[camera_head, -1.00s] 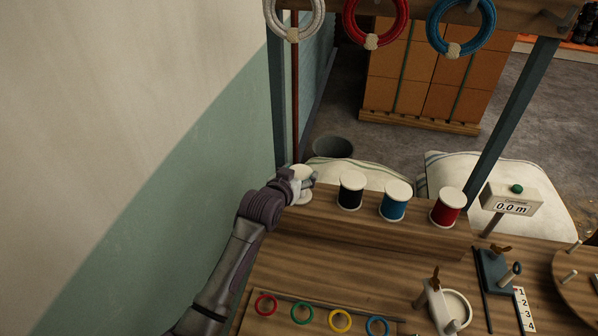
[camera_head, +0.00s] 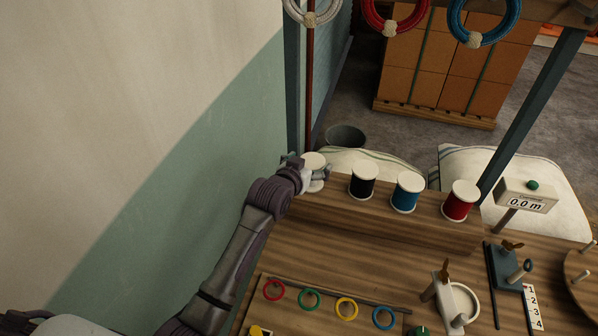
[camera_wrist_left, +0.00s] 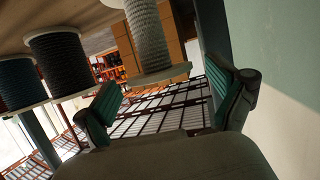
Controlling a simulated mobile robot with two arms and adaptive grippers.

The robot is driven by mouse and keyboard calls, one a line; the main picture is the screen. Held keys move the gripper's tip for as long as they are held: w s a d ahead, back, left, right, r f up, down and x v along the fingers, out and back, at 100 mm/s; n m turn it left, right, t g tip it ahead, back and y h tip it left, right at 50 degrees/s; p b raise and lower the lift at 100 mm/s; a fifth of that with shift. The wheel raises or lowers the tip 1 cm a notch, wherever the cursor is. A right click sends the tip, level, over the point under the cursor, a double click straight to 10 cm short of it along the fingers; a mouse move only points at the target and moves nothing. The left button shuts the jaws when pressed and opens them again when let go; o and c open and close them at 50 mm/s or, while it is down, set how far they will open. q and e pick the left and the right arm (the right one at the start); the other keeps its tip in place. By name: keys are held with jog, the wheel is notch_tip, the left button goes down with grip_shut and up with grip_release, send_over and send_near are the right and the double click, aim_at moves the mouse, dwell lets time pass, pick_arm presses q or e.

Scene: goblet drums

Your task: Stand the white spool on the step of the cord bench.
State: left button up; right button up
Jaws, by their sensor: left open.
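The white spool (camera_head: 316,183) stands upright at the left end of the raised wooden step (camera_head: 400,226) of the cord bench, in line with the other spools. My left gripper (camera_head: 309,167) is open, with its fingers on either side of the spool; I cannot tell whether they touch it. In the left wrist view the white spool (camera_wrist_left: 148,38) shows its pale cord and lower flange, above and between the two spread fingers (camera_wrist_left: 168,103). My right gripper is not in view.
Black (camera_head: 363,181), blue (camera_head: 406,193) and red (camera_head: 460,202) spools stand right of the white one. A counter box (camera_head: 526,197) is at the right. Cord coils (camera_head: 395,15) hang above. Coloured rings (camera_head: 346,308) lie on the lower bench top. A wall (camera_head: 200,150) is close on the left.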

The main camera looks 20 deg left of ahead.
pick_arm(q)
jog(key=v, duration=1)
jog(key=shift+s+b, duration=0.35)
jog(key=shift+b, duration=0.1)
jog(key=shift+a+r, duration=0.1)
